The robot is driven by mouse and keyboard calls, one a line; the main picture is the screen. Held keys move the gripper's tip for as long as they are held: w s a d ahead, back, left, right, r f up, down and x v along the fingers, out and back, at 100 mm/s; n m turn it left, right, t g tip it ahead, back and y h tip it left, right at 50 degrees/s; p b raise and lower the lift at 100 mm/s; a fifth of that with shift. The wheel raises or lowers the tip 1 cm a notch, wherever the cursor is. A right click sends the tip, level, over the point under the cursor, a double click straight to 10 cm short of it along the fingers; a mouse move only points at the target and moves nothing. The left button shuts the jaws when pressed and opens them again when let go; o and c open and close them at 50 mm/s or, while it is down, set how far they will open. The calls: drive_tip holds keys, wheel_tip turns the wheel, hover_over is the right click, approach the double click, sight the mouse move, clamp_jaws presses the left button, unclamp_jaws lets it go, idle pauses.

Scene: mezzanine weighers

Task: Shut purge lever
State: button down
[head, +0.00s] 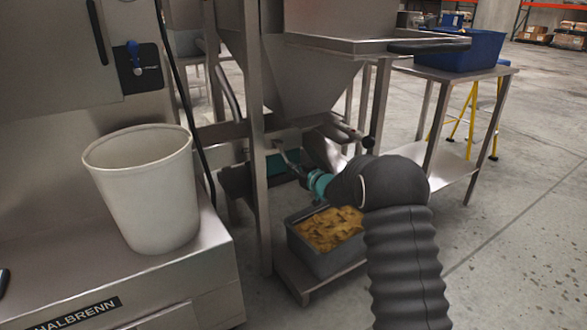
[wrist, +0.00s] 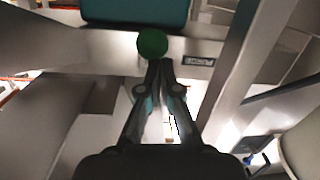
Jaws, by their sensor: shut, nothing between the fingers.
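The purge lever shows as a round green knob (wrist: 152,43) in the wrist view, beside a small plate (wrist: 199,61) that seems to read PURGE. My gripper (wrist: 160,66) is shut and empty, with its fingertips right at the knob's edge; I cannot tell whether they touch it. The lever's shaft is hidden, so its angle is unclear. In the head view my gripper (head: 283,152) reaches under the steel hopper (head: 310,85), beside a teal part (head: 283,165). I cannot make out the green knob there.
A grey bin of yellowish pieces (head: 325,262) stands below my gripper. A hopper leg (head: 257,150) stands close to its left. A white bucket (head: 150,225) is on the left machine, which has a blue-handled switch (head: 137,58). A black-knobbed rod (head: 368,142) is to the right.

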drive_tip(key=shift+f, duration=1.2)
drive_tip(key=shift+a+r, duration=0.1)
wheel_tip(320, 180, up, 5)
drive_tip(key=s+d+p, duration=0.1)
drive_tip(key=s+p, duration=0.1)
drive_tip(key=s, duration=0.1)
drive_tip(key=s+d+f, duration=0.3)
drive_tip(key=f, duration=0.4)
drive_tip(key=shift+s+d+f+b, duration=0.3)
drive_tip(key=shift+s+d+b, duration=0.05)
